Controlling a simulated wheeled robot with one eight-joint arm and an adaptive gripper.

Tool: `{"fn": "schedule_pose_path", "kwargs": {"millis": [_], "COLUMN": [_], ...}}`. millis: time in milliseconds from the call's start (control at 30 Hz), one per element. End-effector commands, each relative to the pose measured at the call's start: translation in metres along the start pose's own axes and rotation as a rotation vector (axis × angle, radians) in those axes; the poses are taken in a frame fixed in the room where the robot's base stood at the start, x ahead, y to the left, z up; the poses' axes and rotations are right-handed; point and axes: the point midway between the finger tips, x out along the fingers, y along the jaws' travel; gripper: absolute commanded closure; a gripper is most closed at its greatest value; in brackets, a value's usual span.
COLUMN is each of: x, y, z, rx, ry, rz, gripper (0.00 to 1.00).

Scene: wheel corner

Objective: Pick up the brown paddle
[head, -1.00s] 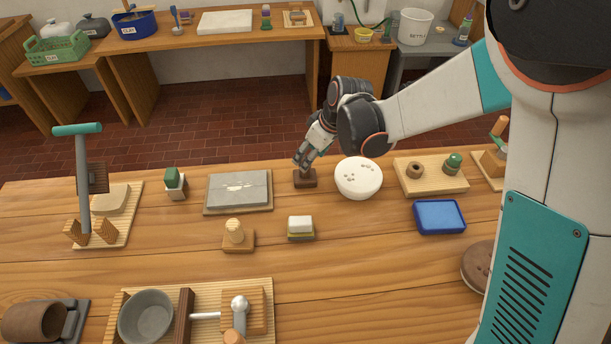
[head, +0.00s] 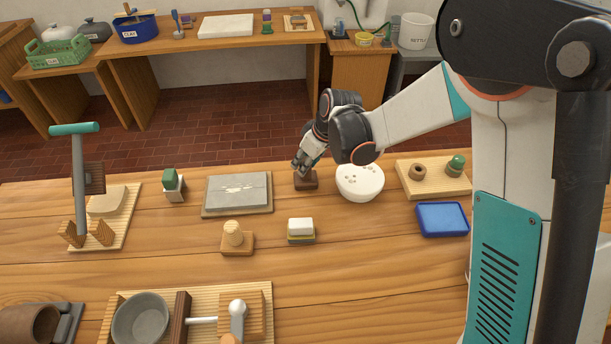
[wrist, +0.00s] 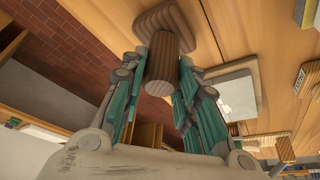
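The brown paddle (head: 306,181) is a small dark brown block with a rounded handle on the wooden table, left of the white round dish. In the wrist view its ribbed handle (wrist: 162,65) points toward the camera, with its wider base beyond. My gripper (head: 299,168) is low over the paddle. In the wrist view my gripper (wrist: 163,72) has its teal-padded fingers on either side of the handle. They look open, with narrow gaps beside the handle. The paddle's base still rests on the table.
The white dish (head: 360,183) stands close on the right of the paddle. A grey slab on a board (head: 238,192) lies to the left. A stacked sponge block (head: 301,231) and a wooden stamp (head: 236,240) are nearer. A blue tray (head: 442,219) is at the right.

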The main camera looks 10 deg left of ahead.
Motion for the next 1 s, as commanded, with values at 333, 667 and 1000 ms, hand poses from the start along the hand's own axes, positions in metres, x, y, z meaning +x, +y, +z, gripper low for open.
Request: {"fn": "schedule_pose_path", "kwargs": {"millis": [333,667,1000], "x": [-0.002,-0.034,-0.105], "y": [0.0,0.0,0.0], "z": [-0.001,-0.014,-0.043], "rx": [0.0,0.0,0.0], "ry": [0.0,0.0,0.0], "rz": [0.0,0.0,0.0], "gripper": [1.0,1.0,1.0]}}
